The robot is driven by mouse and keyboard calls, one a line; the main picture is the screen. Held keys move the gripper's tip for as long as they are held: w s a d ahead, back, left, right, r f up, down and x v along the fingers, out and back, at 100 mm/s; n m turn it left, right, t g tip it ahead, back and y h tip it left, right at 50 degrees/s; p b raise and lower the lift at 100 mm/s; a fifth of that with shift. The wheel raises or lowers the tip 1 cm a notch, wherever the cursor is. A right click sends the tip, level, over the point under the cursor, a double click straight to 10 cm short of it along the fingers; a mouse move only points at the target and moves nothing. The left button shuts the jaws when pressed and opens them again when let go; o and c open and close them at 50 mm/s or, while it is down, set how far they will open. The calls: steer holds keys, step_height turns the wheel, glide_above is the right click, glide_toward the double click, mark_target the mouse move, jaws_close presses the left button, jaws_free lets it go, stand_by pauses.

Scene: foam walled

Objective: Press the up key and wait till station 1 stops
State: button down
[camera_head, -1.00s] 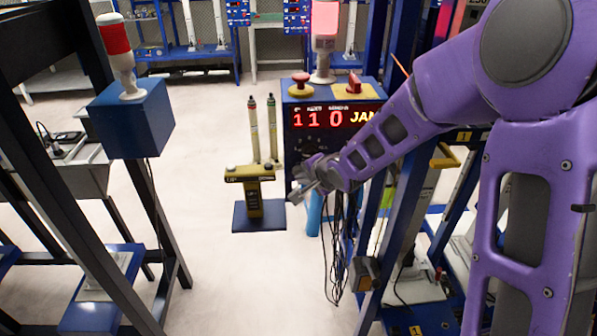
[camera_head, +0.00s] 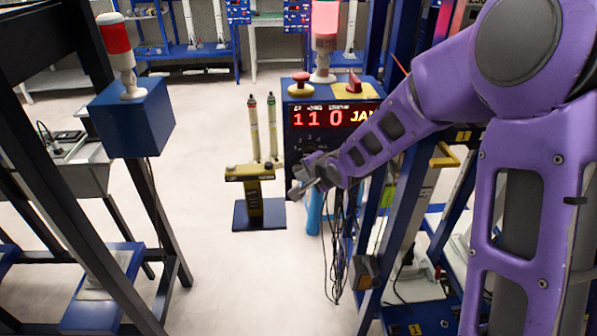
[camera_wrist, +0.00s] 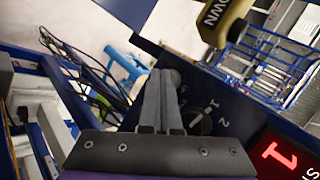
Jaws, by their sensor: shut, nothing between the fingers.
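A yellow two-key pedestal (camera_head: 252,174) stands on a blue base, left of the control box, with a dark key at each end of its top. In the wrist view, the end of its yellow head (camera_wrist: 222,20) reads "DOWN"; the up key's label cannot be read. The blue control box (camera_head: 298,148) has a red display (camera_head: 320,117) showing "110" and part of "JAM". My gripper (camera_head: 298,190) is shut and empty, just right of the pedestal and in front of the box. In the wrist view its fingers (camera_wrist: 167,78) are together, beside a numbered selector knob (camera_wrist: 198,122).
A red mushroom button (camera_head: 301,79) and red switch (camera_head: 354,80) sit on the box, with a lit red beacon (camera_head: 325,20) behind. Cables (camera_head: 337,255) hang below. A beacon post (camera_head: 131,118) stands left. Floor (camera_head: 215,285) in front of the pedestal is clear.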

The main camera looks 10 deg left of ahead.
steer(key=shift+w, duration=0.15)
stand_by(0.4)
steer(key=shift+s+d, duration=0.2)
steer(key=shift+s, duration=0.7)
steer(key=s, duration=0.2)
steer(key=s+d, duration=0.1)
steer(key=s, duration=0.1)
steer(key=shift+s+d, duration=0.15)
steer(key=shift+s, duration=0.25)
stand_by(0.3)
